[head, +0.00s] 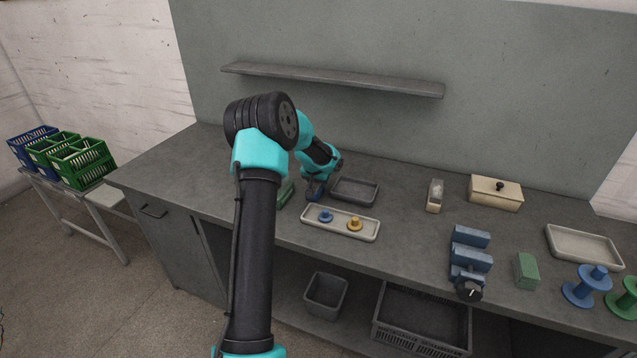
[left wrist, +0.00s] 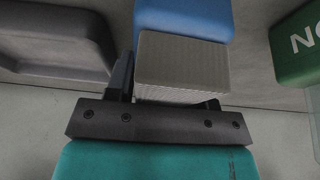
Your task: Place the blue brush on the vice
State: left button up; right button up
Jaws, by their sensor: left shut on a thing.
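My left gripper (head: 314,191) is low over the left part of the workbench, behind the long tray. It is shut on the blue brush (left wrist: 185,18), which shows in the left wrist view as a blue block with a pale grey ribbed part beside the jaws. In the head view only a small dark blue part of the brush (head: 315,196) shows under the gripper. I cannot tell whether it touches the bench. The blue vice (head: 470,256), with a dark round knob, stands well to the right near the front edge. My right gripper is not in view.
A long tray (head: 310,220) holds a blue and a yellow spool. A grey tray (head: 338,192) lies right of the gripper, and a green block (head: 285,195) left of it. A beige brush (head: 435,196) and green block (head: 526,270) stand near the vice. A shelf (head: 330,77) hangs behind.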

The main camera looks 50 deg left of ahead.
pick_arm(q)
jog(key=shift+f, duration=0.1)
jog(key=o, duration=1)
jog(key=v, duration=1.2)
